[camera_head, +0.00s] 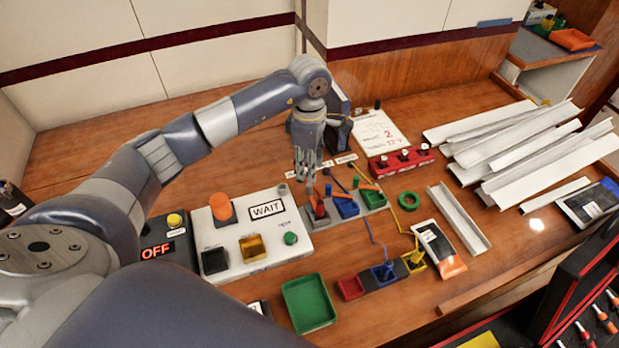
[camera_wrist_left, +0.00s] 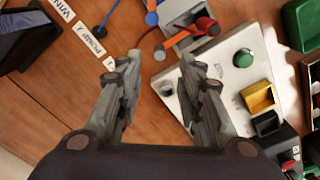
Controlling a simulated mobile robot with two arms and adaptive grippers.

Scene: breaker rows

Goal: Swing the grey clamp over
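Orange levers (camera_head: 366,186) stick out by the row. In the wrist view the red block (camera_wrist_left: 206,26) and an orange lever (camera_wrist_left: 181,38) show near the top, on a grey base. My left gripper (camera_head: 308,180) points down just behind the red block. Its fingers (camera_wrist_left: 158,75) are spread with nothing between them, apart from the levers. My right gripper is not in view.
The white WAIT panel (camera_head: 270,262) with an orange knob lies left of the row. A second row (camera_head: 385,272) of red, blue and yellow blocks is in front, beside a green tray (camera_head: 309,303). White channels (camera_head: 515,150) lie at right. Loose wires cross between the rows.

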